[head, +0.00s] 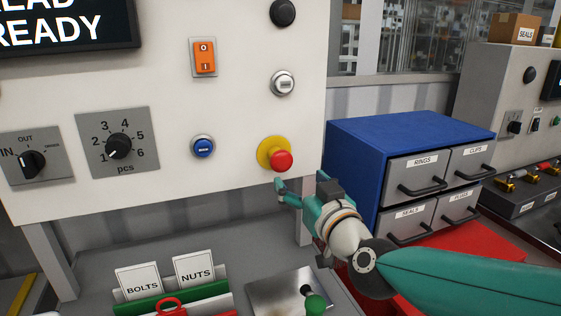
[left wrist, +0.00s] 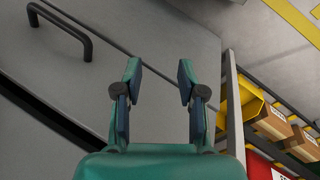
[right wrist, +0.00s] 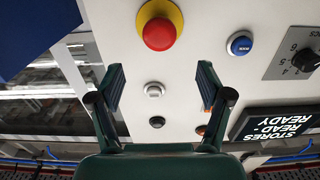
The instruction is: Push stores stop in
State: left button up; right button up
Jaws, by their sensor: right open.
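The stores stop is a red mushroom button (head: 281,161) on a yellow round base (head: 266,150), low on the right of the pale panel. It also shows at the top middle of the right wrist view (right wrist: 159,34). My right gripper (head: 302,186) is open and empty, just below and right of the button in the head view. In the right wrist view its fingers (right wrist: 160,82) stand wide apart, with the button beyond their tips; whether anything touches cannot be told. My left gripper (left wrist: 160,78) is open and empty over a grey surface, outside the head view.
A blue button (head: 203,146), a white button (head: 283,83) and an orange switch (head: 205,57) are on the same panel. A blue drawer cabinet (head: 353,160) stands right of my right gripper. A green-knobbed lever (head: 316,303) and card holders (head: 185,296) are below.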

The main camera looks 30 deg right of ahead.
aim_at(284, 162)
jog(key=p+x, duration=0.1)
jog(key=x, duration=1)
jog(key=shift+c, duration=0.4)
